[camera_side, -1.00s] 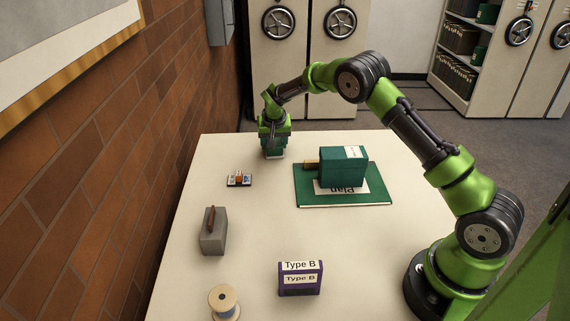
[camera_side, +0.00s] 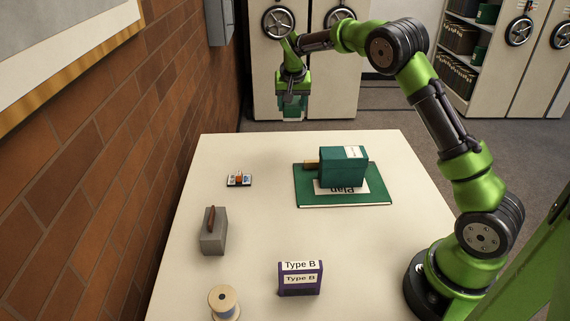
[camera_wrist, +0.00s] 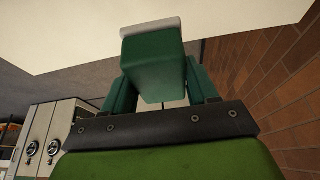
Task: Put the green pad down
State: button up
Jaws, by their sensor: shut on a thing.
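The green pad (camera_wrist: 156,68) is a green block with a pale whitish face at its far end. In the wrist view it sits between the two green fingers of my gripper (camera_side: 292,102), which is shut on it. In the side view the pad (camera_side: 292,115) hangs in the air, apart from the table, at the height of the cabinet fronts in the picture. My fingers partly hide its sides.
On the table (camera_side: 255,225) are a teal box (camera_side: 343,168) on a green board (camera_side: 376,196), a small multicoloured item (camera_side: 239,180), a grey weight with a brown handle (camera_side: 213,237), a purple "Type B" box (camera_side: 299,284) and a spool (camera_side: 224,303). The table's middle is clear.

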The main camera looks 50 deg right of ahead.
jog(key=s+d+f+m, duration=0.1)
jog(key=s+d, duration=0.2)
jog(key=s, duration=0.4)
jog(key=s+d+f+m+g, duration=0.1)
jog(key=s+d, duration=0.3)
jog(key=s, duration=0.4)
jog(key=s+d+f+m, duration=0.1)
jog(key=s+d+f, duration=0.15)
jog(key=s, duration=0.45)
jog(key=shift+m+h, duration=0.3)
jog(key=shift+m, duration=0.2)
jog(key=s+f, duration=0.1)
jog(key=s, duration=0.4)
jog(key=s+a+f, duration=0.1)
jog(key=s, duration=0.1)
jog(key=shift+s+f, duration=0.3)
jog(key=shift+f, duration=0.05)
jog(key=shift+d+f, duration=0.15)
jog(key=shift+f, duration=0.1)
jog(key=shift+g, duration=0.3)
jog(key=w+d, duration=0.3)
jog(key=w+d+f, duration=0.1)
jog(key=w+d, duration=0.6)
jog(key=w, duration=0.1)
jog(key=shift+w+d+f, duration=0.15)
jog(key=shift+w+d, duration=0.1)
jog(key=shift+d, duration=0.1)
jog(key=shift+w+f, duration=0.1)
jog(key=shift+f, duration=1.65)
